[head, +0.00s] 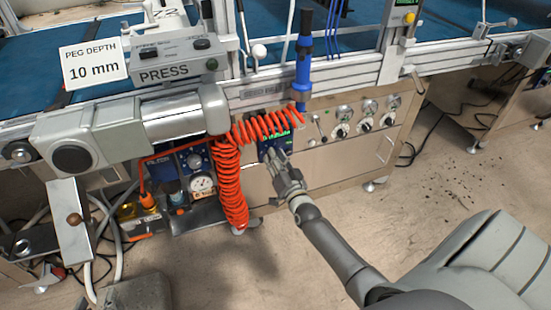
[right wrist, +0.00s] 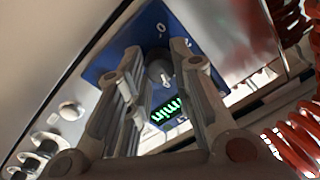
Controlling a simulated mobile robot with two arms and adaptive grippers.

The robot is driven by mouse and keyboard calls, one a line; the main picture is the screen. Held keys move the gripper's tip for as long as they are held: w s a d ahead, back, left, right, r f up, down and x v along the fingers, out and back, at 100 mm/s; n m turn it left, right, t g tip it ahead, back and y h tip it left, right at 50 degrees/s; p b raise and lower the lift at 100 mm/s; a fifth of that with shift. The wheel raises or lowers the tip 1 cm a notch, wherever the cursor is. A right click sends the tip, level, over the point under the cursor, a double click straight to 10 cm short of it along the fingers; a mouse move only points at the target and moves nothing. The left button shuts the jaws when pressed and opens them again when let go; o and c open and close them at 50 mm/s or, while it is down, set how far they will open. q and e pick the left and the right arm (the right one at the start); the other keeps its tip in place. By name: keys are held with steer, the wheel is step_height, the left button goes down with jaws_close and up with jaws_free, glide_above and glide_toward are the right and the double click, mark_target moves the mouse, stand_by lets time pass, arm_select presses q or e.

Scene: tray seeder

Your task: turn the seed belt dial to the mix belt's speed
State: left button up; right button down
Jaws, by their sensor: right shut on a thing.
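A small blue panel (right wrist: 195,75) on the front of the seeder carries a round dark dial (right wrist: 158,68) with a pale pointer mark and a lit green display (right wrist: 168,110) reading in m/min. The number on it is too cut off to read. My right gripper (head: 273,156) reaches this panel from the front. In the right wrist view its two fingers (right wrist: 155,58) stand on either side of the dial and are shut on it. In the head view the gripper hides the dial. My left gripper is not in view.
A coiled orange hose (head: 229,185) hangs just left of my right gripper. Several knobs (head: 344,113) sit on the metal panel to the right. A blue-handled tool (head: 303,75) hangs above. A press box (head: 165,68) and a "PEG DEPTH 10 mm" sign (head: 94,64) are at left.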

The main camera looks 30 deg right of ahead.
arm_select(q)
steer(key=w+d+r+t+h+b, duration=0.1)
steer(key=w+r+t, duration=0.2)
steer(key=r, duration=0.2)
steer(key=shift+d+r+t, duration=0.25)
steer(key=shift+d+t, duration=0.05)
arm_select(e)
steer(key=shift+f+m+h, duration=0.1)
steer(key=shift+m+h, duration=0.3)
steer(key=shift+m, duration=6.1)
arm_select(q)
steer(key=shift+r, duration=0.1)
arm_select(e)
steer(key=c, duration=1.2)
jaws_free()
steer(key=v, duration=1.2)
